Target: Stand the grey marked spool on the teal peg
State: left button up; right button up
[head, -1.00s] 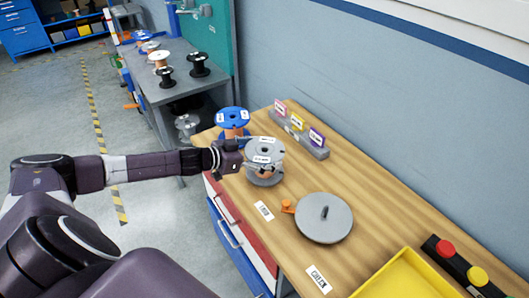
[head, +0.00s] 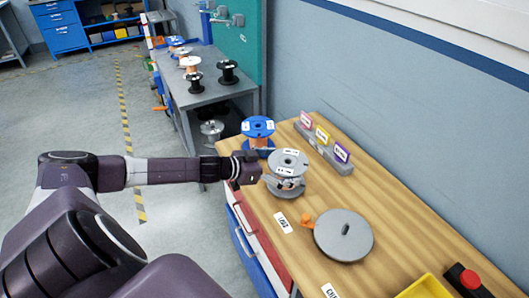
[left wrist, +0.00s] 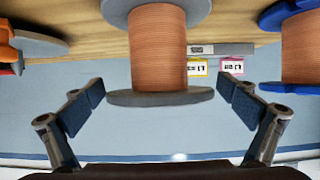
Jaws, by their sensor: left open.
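The grey spool (head: 288,158) with copper wire and white labels on its top flange stands upright on the wooden bench. It fills the middle of the left wrist view (left wrist: 158,50), which shows the scene upside down. My left gripper (head: 285,183) is open, with its fingers low around the spool's near side. In the wrist view the open fingers (left wrist: 163,103) lie on either side of the spool's flange, with a gap at each side. I cannot make out a teal peg for certain. My right gripper is not in view.
A blue spool (head: 258,132) stands just behind the grey one. A grey holder (head: 328,155) with coloured cards is at the wall. A round grey plate (head: 335,246) with a dark handle lies nearer. A grey table (head: 205,92) with several spools and a teal panel (head: 240,45) are beyond.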

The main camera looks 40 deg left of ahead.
pick_arm(q)
jog(key=shift+v, duration=5.3)
jog(key=shift+a, duration=0.1)
